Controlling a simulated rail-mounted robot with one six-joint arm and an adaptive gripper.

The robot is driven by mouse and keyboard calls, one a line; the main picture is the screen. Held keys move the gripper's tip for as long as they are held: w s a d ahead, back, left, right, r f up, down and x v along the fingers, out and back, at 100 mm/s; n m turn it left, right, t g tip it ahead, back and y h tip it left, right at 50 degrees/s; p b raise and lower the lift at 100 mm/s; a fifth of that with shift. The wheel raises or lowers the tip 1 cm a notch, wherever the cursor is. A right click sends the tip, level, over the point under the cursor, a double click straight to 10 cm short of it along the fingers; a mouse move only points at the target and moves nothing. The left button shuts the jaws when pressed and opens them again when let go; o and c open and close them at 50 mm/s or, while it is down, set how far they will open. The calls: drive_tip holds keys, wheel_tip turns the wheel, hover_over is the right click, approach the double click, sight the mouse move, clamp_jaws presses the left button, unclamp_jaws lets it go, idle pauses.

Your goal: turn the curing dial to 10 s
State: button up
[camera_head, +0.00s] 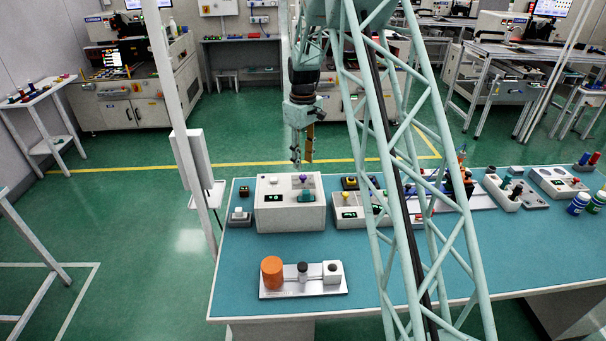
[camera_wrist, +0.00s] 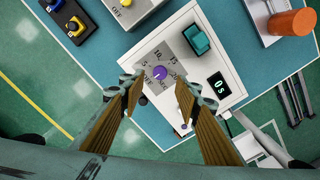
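The curing dial has a purple knob (camera_wrist: 159,72) on a grey scale plate with OFF and several numbers. It is on top of a white box (camera_head: 268,214) at the table's back left. The knob also shows in the head view (camera_head: 303,178). The box's green display (camera_wrist: 219,85) reads 0 s. The knob's pointer is too small to read. My gripper (camera_wrist: 159,84) is open and empty. Its two fingers point down at the dial, one on each side of the knob in the wrist view. In the head view my gripper (camera_head: 302,160) hangs above the box, apart from the knob.
A teal switch (camera_wrist: 196,39) is on the same box, beside the dial. Another box with a yellow knob (camera_wrist: 126,2) stands close by. An orange cylinder (camera_head: 271,271) on a white fixture stands in front. The teal table (camera_head: 240,280) is clear at front left.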

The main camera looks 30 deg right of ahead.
sight(303, 176)
drive_tip(key=shift+f, duration=3.25)
drive_tip(key=c, duration=0.8)
